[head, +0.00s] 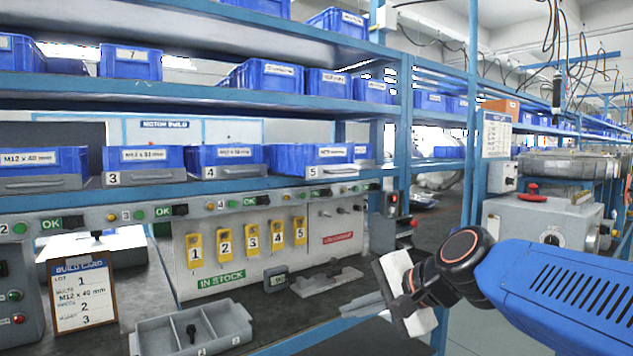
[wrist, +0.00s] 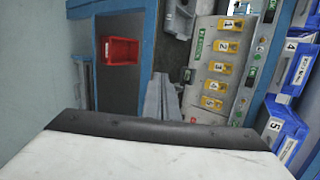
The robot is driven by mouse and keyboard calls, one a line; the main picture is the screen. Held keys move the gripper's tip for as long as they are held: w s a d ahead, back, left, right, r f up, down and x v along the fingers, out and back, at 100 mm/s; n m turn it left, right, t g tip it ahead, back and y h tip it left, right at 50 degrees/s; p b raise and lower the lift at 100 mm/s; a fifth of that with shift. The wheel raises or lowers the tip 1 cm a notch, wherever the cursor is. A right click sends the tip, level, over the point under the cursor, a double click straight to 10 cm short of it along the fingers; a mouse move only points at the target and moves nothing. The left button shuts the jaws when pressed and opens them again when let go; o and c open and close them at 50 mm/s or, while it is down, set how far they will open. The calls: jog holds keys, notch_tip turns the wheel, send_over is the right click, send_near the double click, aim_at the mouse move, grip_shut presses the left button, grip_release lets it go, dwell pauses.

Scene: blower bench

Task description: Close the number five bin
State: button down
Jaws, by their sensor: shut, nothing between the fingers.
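The number five bin (head: 318,157) is a blue bin on a grey front labelled 5, at the right end of the shelf row above the bench. Its label and side also show at the right edge of the wrist view (wrist: 279,133). I cannot tell clearly how far its front stands out from the shelf. My gripper (head: 340,309) is shut and empty, low in front of the bench, to the right of and below the bin and apart from it. In the wrist view its grey fingers (wrist: 159,88) are together.
Bin four (head: 226,158) and bin three (head: 145,160) sit to the left on the same shelf. A blue upright (head: 404,130) stands right of bin five. A grey divided tray (head: 240,325) and a build card (head: 83,296) are on the bench below. A red bin (wrist: 122,50) shows low down.

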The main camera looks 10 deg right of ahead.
aim_at(286, 170)
jog(key=w+d+r+m+t+y, duration=0.15)
jog(key=w+r+m+t, duration=0.25)
jog(key=w+r+m, duration=0.6)
jog(key=w+d+r+m+t+h, duration=0.1)
jog(key=w+d+r+m+t, duration=0.2)
jog(key=w+r+m, duration=0.75)
jog(key=shift+n+y, duration=0.25)
jog(key=shift+n, duration=0.7)
jog(key=x, duration=0.4)
jog(key=r+x, duration=0.1)
jog(key=x, duration=0.3)
jog(key=a+r+x, duration=0.1)
jog(key=x, duration=0.3)
jog(key=shift+s, duration=0.25)
jog(key=shift+a, duration=0.1)
jog(key=x, duration=1.6)
jog(key=shift+w+r, duration=0.15)
jog(key=shift+w, duration=0.2)
jog(key=shift+w+a, duration=0.1)
jog(key=shift+w, duration=0.05)
jog(key=shift+r, duration=0.25)
